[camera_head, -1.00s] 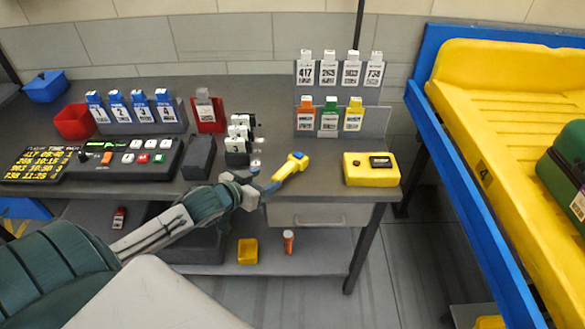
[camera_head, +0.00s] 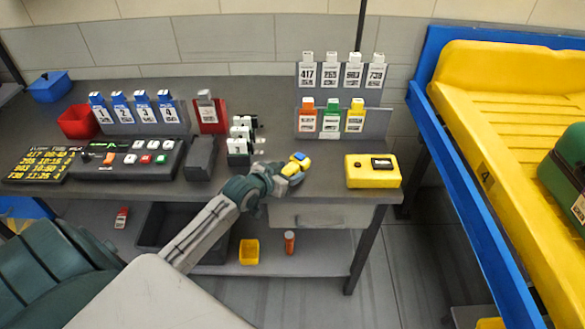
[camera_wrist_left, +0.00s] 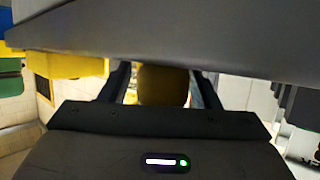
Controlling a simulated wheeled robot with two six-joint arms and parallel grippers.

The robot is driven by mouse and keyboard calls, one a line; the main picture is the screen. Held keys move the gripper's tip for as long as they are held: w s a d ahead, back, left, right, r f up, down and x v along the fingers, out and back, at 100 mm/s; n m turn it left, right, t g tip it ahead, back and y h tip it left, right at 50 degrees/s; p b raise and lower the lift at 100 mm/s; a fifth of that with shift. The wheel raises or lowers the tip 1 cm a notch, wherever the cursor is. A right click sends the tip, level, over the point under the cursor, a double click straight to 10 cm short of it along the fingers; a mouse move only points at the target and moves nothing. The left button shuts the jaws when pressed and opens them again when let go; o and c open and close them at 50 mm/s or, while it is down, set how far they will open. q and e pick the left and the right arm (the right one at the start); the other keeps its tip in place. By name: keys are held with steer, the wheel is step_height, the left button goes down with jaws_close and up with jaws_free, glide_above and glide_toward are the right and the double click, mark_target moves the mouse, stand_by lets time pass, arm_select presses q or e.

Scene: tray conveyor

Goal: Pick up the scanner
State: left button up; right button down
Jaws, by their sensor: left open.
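The yellow and blue scanner (camera_head: 299,162) is at the front part of the grey table, partly hidden by my left gripper (camera_head: 284,172). Its head end shows beyond the fingers; its handle is mostly hidden. In the left wrist view a dim yellow part, likely the scanner (camera_wrist_left: 163,84), lies between the two dark fingers of my left gripper (camera_wrist_left: 162,92). The fingers are open, with a gap visible at least on the right side. I cannot tell whether either finger touches it. My right gripper is not in view.
A yellow box (camera_head: 372,178) with a dark panel stands just right of the scanner. A small rack with white tags (camera_head: 238,146) stands left. A tag stand (camera_head: 338,121) is behind. The table edge (camera_head: 335,195) is close in front. A blue-railed conveyor (camera_head: 470,210) is at the right.

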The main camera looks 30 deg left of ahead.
arm_select(q)
steer(key=c, duration=1.2)
steer(key=shift+r, duration=0.1)
